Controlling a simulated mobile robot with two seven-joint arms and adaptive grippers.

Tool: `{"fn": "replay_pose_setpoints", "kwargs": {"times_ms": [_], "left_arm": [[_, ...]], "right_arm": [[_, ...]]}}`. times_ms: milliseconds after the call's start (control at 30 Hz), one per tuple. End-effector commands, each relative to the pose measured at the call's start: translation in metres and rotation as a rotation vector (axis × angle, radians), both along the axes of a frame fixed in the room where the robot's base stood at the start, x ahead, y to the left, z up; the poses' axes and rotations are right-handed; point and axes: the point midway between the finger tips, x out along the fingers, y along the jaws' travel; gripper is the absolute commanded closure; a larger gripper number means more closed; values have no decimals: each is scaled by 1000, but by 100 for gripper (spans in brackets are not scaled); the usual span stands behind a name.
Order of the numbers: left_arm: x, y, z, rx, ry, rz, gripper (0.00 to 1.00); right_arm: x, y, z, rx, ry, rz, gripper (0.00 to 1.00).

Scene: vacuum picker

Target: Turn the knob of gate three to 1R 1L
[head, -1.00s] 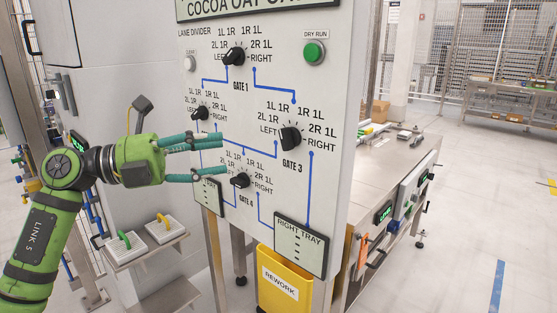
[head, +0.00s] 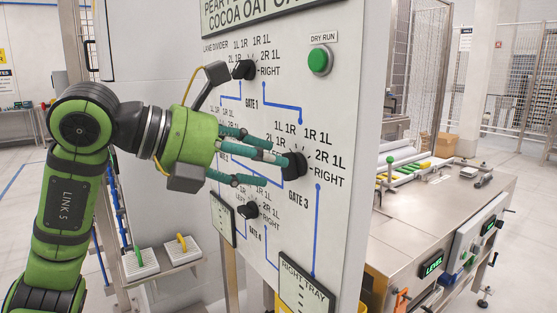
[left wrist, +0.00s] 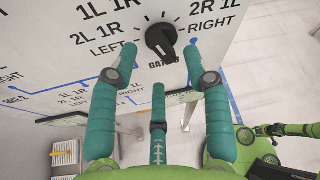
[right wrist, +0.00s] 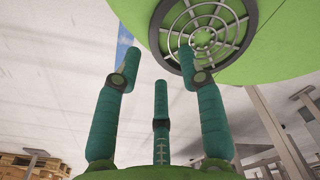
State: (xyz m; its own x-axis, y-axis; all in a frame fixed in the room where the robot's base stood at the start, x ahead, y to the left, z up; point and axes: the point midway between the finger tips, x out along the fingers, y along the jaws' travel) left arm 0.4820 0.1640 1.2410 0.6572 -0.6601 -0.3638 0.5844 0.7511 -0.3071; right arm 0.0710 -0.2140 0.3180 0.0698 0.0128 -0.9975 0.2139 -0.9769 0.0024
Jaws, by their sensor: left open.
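The gate 3 knob (head: 294,165) is black and sits on the upright white panel (head: 345,60), with position labels around its upper side. It also shows in the left wrist view (left wrist: 161,40); I cannot tell surely which label it points to. My left gripper (head: 274,169) is open, its three teal fingers reaching towards this knob. In the left wrist view two fingertips flank the knob from below, apart from each other; contact is not clear. My right gripper (right wrist: 158,68) shows only in the right wrist view, fingers apart and empty.
The gate 1 knob (head: 244,69) is above my left gripper and the gate 4 knob (head: 247,210) below it. A green dry run button (head: 320,60) is at the upper right. The right tray plate (head: 306,283) is below. A metal table (head: 440,215) stands to the right.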

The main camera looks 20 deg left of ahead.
Motion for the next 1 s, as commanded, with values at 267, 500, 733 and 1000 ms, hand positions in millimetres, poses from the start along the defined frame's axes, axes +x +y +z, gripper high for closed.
{"fn": "replay_pose_setpoints", "kwargs": {"times_ms": [267, 500, 733, 1000], "left_arm": [[17, -17, -9, 0, 1, -1, 51], [18, -18, -10, -1, 1, -1, 51], [17, -18, -11, 0, 2, -2, 100], [17, -19, -12, 6, 3, -7, 100]], "right_arm": [[8, -4, 6, -5, -12, 3, 60], [21, -11, 6, -12, -34, -2, 60], [19, -11, 6, -13, -32, -3, 60], [14, -11, 6, -13, -23, -2, 60]]}}
